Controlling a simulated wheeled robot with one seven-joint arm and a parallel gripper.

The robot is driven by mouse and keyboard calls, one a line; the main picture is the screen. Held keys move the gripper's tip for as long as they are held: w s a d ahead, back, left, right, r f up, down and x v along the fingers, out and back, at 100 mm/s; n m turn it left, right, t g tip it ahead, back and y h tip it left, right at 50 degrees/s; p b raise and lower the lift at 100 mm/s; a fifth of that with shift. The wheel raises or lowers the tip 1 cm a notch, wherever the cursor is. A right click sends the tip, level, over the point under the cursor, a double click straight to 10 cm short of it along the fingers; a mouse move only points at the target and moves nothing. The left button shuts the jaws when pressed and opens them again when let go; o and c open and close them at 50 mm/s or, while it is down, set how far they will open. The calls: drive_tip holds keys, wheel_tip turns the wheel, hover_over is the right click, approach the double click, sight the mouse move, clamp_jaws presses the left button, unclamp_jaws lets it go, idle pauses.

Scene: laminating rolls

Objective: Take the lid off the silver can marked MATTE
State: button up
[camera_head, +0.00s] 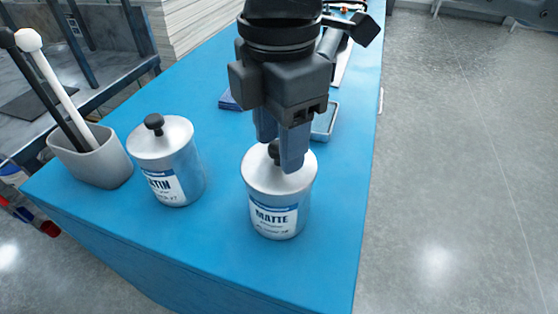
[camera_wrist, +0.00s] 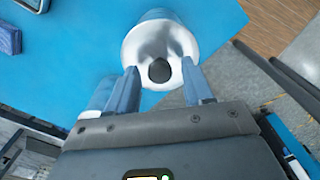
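The silver can marked MATTE (camera_head: 279,203) stands upright on the blue table near its front right corner. Its lid (camera_head: 260,176) is seated on the can and has a dark round knob (camera_head: 273,151), partly hidden behind a finger in the head view. My gripper (camera_head: 286,160) is directly over the lid, pointing down. In the wrist view my gripper (camera_wrist: 162,78) is open, with one finger on each side of the knob (camera_wrist: 159,71). Gaps show between the fingers and the knob. The lid (camera_wrist: 180,45) fills the space around the knob there.
A second silver can (camera_head: 178,175), its label ending in TIN, stands to the left with its lid on. A grey holder (camera_head: 100,165) with a white-tipped and a black-tipped stick is further left. A small tray (camera_head: 325,122) lies behind my gripper. The table's right edge is close to the MATTE can.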

clamp_jaws()
drive_tip(key=shift+r, duration=0.1)
idle(0.3)
